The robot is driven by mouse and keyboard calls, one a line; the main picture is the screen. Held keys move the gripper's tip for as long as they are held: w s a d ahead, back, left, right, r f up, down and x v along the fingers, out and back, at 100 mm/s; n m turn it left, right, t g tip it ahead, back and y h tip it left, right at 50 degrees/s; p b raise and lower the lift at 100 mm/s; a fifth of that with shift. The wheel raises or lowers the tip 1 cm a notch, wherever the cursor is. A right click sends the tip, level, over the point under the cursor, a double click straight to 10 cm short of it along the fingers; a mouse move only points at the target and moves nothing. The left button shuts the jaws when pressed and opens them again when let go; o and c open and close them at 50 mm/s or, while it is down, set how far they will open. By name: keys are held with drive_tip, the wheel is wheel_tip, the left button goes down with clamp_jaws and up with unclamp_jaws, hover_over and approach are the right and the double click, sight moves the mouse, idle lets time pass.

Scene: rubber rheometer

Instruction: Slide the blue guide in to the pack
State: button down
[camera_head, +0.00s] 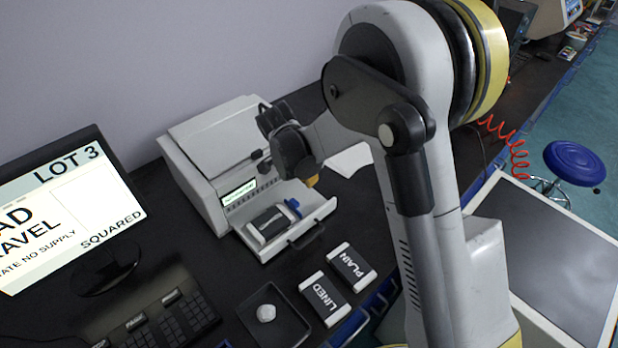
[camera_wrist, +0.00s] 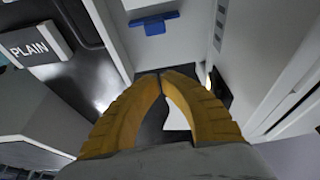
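The blue guide (camera_head: 293,205) stands on the pulled-out light tray (camera_head: 318,212) of the white instrument, near the right end of the pack. The pack (camera_head: 268,222), dark with pale ends, lies in that tray; I cannot tell whether the guide touches it. In the wrist view the guide (camera_wrist: 154,24) shows as a blue bar on a pale surface, ahead of my fingertips. My gripper (camera_wrist: 163,74) has its yellow fingers brought together at the tips, with nothing seen between them. In the head view my gripper (camera_head: 312,181) hangs above the tray's back right part, apart from the guide.
The white instrument (camera_head: 215,150) with a green display rises behind the tray. PLAIN (camera_head: 352,265) and LINED (camera_head: 325,298) packs lie in front on the dark bench. A black dish (camera_head: 285,325) holds a white lump (camera_head: 266,312). A monitor (camera_head: 70,215) and keyboard (camera_head: 170,322) are at left.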

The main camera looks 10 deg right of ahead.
sight(295, 203)
drive_tip(key=b+x, duration=0.1)
drive_tip(key=x, duration=0.5)
drive_tip(key=shift+f+b, duration=0.1)
drive_tip(key=shift+b, duration=0.3)
drive_tip(key=s+a, duration=0.2)
drive_tip(key=shift+a+b, duration=0.4)
drive_tip(key=shift+s+a, duration=0.15)
drive_tip(key=shift+a, duration=0.1)
drive_tip(key=s+a, duration=0.2)
drive_tip(key=a, duration=0.1)
drive_tip(key=shift+w+d, duration=0.1)
drive_tip(key=shift+d, duration=0.05)
